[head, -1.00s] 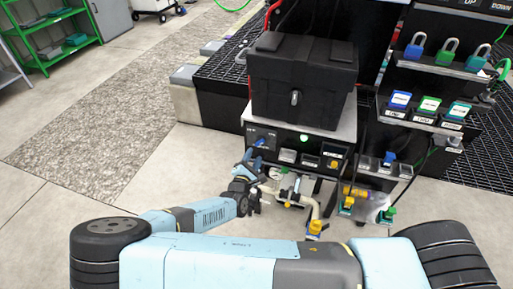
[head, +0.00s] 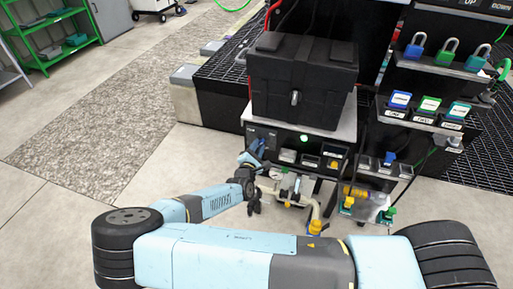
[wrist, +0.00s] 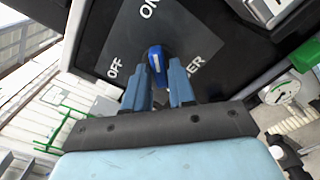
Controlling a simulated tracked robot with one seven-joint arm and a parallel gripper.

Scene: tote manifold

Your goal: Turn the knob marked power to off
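The blue power knob (wrist: 156,56) sits on a dark panel plate (wrist: 180,28) in the wrist view, with a pale line on its face. ON is printed above it and OFF to its left; part of the POWER label shows to its right, behind a finger. My gripper (wrist: 163,68) is open, its two blue fingers apart at the knob, which shows between the tips, closer to the left one. I cannot tell whether a finger touches it. In the head view my gripper (head: 255,154) is at the left end of the panel front and hides the knob.
A black case (head: 300,85) stands on top of the panel unit. Right of the knob are several small labelled modules and a green light (head: 304,138). Pale pipes and a gauge lie below. Shelves with padlocks (head: 414,45) stand at the right.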

